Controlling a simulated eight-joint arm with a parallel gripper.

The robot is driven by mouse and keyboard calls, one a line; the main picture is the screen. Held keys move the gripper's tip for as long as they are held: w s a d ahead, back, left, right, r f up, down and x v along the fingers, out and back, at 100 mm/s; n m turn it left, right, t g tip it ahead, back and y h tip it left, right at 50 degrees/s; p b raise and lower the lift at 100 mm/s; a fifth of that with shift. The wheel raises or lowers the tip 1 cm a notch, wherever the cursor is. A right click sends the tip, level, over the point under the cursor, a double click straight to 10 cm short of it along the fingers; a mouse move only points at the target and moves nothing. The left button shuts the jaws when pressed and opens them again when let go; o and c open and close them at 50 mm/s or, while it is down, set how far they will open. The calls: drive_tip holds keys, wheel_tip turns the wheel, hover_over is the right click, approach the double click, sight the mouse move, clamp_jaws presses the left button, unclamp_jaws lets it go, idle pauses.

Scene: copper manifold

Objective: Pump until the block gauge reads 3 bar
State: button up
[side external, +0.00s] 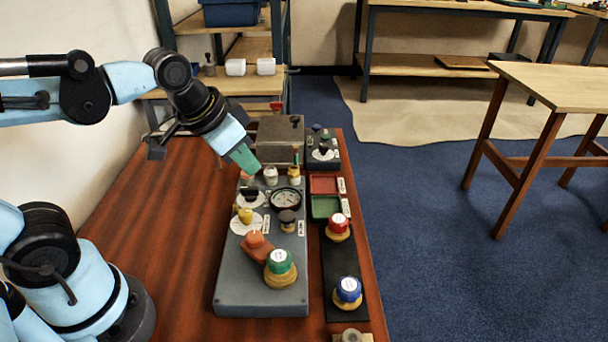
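A grey block (240,285) lies on the wooden table and carries several fittings. A round gauge with a dark rim (286,200) sits on its upper part; its needle and numbers are too small to read. An orange-red handle-like part (257,246) sits lower on the block; I cannot tell whether it is the pump. My gripper (246,160) reaches in from the upper left, its green tip pointing down above the far end of the block, near a white-topped fitting (271,175). Its fingers are not distinct, so opening and contact cannot be told.
A green-capped fitting (280,268) stands on the block. Red-capped (338,225) and blue-capped (348,291) fittings stand right of it, below red (323,184) and green (325,207) trays. A grey box (280,136) stands behind. The table's left part is clear.

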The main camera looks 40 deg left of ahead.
sight(288, 214)
drive_tip(key=w+d+r+m+g, duration=0.1)
drive_tip(key=m, duration=0.1)
drive_tip(key=w+d+r+m+g, duration=0.1)
drive_tip(key=d+r+m+g, duration=0.1)
drive_tip(key=w+d+r+m+g, duration=0.1)
drive_tip(key=d+r+m, duration=0.1)
drive_tip(key=shift+w+r+g, duration=0.1)
drive_tip(key=shift+r+g, duration=0.05)
drive_tip(key=shift+g, duration=0.25)
clamp_jaws()
drive_tip(key=shift+w+d+r+m+g, duration=0.2)
drive_tip(key=shift+d+r+m+g, duration=0.2)
drive_tip(key=shift+d+m, duration=0.15)
drive_tip(key=shift+f, duration=0.1)
wheel_tip(288, 214, down, 14)
